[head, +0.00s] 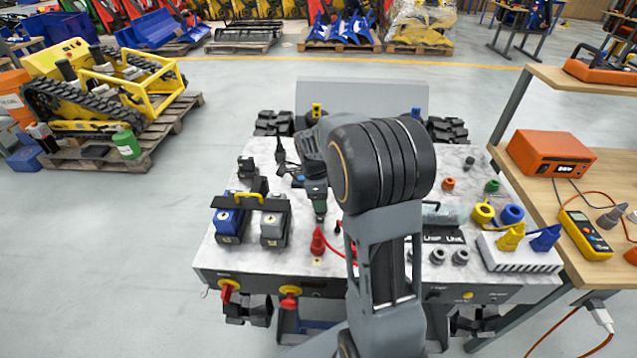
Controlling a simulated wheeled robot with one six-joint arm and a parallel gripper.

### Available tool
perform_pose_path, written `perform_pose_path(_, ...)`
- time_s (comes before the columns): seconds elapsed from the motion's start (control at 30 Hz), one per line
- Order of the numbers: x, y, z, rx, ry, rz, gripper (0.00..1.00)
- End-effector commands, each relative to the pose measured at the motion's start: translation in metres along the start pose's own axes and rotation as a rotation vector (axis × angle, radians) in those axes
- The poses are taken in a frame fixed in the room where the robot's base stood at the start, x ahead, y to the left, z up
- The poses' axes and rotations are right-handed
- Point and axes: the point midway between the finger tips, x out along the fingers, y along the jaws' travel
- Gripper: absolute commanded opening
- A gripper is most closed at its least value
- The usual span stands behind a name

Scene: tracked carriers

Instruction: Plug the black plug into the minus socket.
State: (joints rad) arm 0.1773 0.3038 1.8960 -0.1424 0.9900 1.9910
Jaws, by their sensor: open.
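My gripper (319,211) points down over the grey marbled top of the carrier, left of my raised elbow. Its fingers are small here, and I see nothing held between them. A small black piece with a dark cable, likely the black plug (280,150), is behind and left of my gripper. A red plug (318,241) stands in front of my gripper, with a red cable running right behind my arm. I cannot make out the minus socket; my arm hides the middle of the top.
Blue and grey battery-like blocks (272,228) stand left of the red plug. Grey round sockets (460,257) and a white ribbed block (519,259) with yellow and blue plugs lie right of my arm. A wooden workbench (576,216) stands close on the right.

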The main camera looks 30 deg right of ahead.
Motion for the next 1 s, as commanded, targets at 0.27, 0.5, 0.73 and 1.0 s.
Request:
perform_pose_path(0.27, -0.053, -0.001, 0.000, 0.000, -0.002, -0.005, 0.56)
perform_pose_path(0.5, -0.098, 0.000, 0.000, -0.001, -0.001, -0.004, 0.56)
perform_pose_path(0.73, -0.124, 0.000, 0.000, -0.001, -0.001, -0.001, 0.56)
perform_pose_path(1.0, -0.132, 0.000, 0.000, -0.001, 0.000, 0.000, 0.56)
